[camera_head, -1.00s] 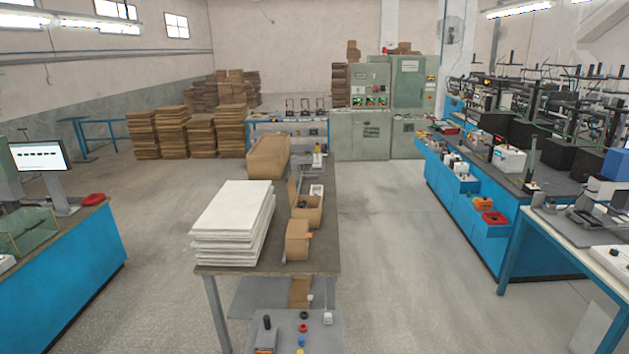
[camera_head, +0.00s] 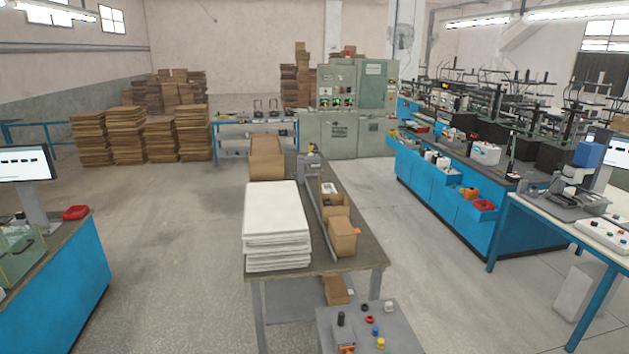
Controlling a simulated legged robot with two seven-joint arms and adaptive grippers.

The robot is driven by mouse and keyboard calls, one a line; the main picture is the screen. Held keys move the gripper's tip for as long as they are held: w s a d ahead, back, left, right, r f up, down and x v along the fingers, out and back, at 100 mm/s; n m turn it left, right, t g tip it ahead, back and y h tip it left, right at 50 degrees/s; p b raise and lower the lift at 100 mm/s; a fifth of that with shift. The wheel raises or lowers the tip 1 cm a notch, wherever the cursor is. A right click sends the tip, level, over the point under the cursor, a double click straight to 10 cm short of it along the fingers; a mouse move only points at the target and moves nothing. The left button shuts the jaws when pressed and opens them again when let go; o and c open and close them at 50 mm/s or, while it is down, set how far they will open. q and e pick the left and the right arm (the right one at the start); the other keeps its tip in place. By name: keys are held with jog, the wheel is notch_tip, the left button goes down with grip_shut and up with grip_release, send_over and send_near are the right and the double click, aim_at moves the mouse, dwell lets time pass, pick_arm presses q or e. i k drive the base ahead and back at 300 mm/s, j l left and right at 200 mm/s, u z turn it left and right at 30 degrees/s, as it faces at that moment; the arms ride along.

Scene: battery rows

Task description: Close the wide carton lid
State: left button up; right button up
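Several cardboard cartons stand on the long dark table in the middle of the view. A long brown carton (camera_head: 267,162) is at its far left end. A small open carton (camera_head: 333,207) stands on the right side, with a light item (camera_head: 329,188) beside or in its far part. A closed-looking brown box (camera_head: 343,237) stands nearer to me. Which of these is the wide carton, and how its lid stands, I cannot tell at this distance. Neither of my grippers is in view.
A white sheet stack (camera_head: 277,225) covers the table's (camera_head: 372,258) near left. A grey button panel (camera_head: 372,325) stands in front. Blue benches flank both sides, left (camera_head: 70,275) and right (camera_head: 440,192). Open grey floor (camera_head: 185,245) lies left of the table; an aisle runs right.

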aim_at(337, 199)
jog(key=i+j+z, duration=0.1)
jog(key=j, duration=0.3)
jog(key=i+j, duration=0.1)
jog(key=j, duration=0.3)
jog(key=i+j+z, duration=0.15)
jog(key=j, duration=0.25)
jog(key=i+j+z, duration=0.15)
jog(key=i+j, duration=0.25)
jog(key=i, duration=0.15)
jog(key=i+j+z, duration=0.1)
jog(key=i+j, duration=0.35)
jog(key=i+j+z, duration=0.2)
jog(key=i, duration=0.65)
